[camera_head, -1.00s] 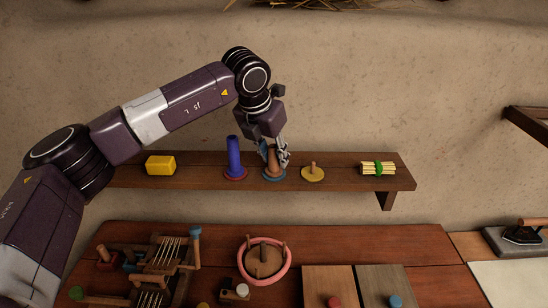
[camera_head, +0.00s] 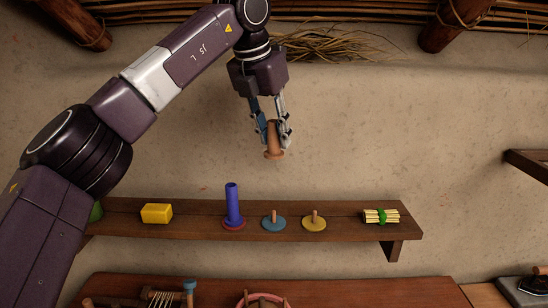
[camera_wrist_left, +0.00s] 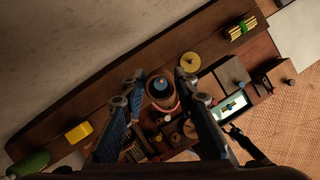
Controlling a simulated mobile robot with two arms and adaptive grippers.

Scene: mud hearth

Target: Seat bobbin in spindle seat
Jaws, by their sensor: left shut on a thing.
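A terracotta-brown bobbin (camera_head: 273,154) is held between the fingers of my left gripper (camera_head: 274,134), upright and well above the wall shelf. In the left wrist view the bobbin (camera_wrist_left: 161,103) sits between the two fingers, seen from above. On the shelf, a blue spindle seat (camera_head: 274,224) with a short bare peg lies below the held bobbin. To its right is a yellow spindle seat (camera_head: 314,225), also with a bare peg.
The wooden shelf (camera_head: 340,234) also carries a yellow block (camera_head: 157,213) at left and a green-tied bundle of sticks (camera_head: 381,216) at right. A table (camera_head: 400,290) with a pink ring (camera_head: 283,302) lies below. The air around the held bobbin is clear.

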